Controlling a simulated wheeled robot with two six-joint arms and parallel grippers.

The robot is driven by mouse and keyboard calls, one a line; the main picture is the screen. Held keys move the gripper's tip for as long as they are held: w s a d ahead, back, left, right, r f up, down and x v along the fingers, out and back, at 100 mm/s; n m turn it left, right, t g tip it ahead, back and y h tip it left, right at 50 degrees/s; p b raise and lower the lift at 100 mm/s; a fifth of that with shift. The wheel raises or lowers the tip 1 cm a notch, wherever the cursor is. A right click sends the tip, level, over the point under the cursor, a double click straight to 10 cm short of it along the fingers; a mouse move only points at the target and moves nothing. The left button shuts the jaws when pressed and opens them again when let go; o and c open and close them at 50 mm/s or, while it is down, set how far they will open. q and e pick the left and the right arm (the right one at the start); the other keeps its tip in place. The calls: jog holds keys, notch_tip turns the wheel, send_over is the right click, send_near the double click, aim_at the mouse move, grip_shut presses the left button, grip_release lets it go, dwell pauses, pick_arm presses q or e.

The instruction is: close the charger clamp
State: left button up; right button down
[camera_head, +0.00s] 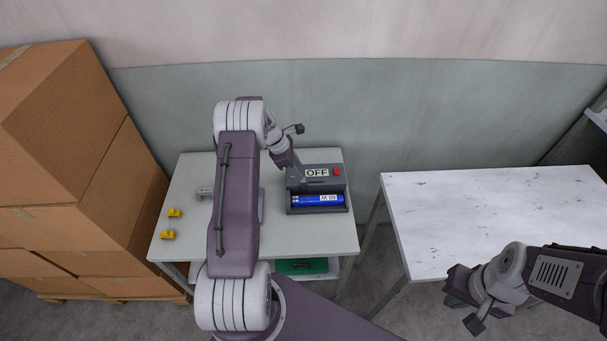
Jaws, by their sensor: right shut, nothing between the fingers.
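The charger (322,185) is a dark grey box on the left table, with an OFF label and a red button (336,171) on its back part. A blue battery (318,200) with white lettering lies in its front tray. I cannot make out the clamp as a separate part or tell its position. My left gripper (292,178) points down at the charger's back left corner. Its fingertips are too small and dark to tell whether they are open or touching. My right gripper (461,305) is shut and empty, low at the front edge of the right table.
Two yellow parts (171,223) and a grey part (205,193) lie on the left table (285,238). The white right table (490,215) is bare. Stacked cardboard boxes (70,150) stand at left. A green item (303,266) sits on the lower shelf.

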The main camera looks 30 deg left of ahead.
aim_at(303, 184)
pick_arm(q)
jog(key=x, duration=0.5)
jog(key=shift+w+f+p, duration=0.1)
jog(key=shift+p, duration=0.25)
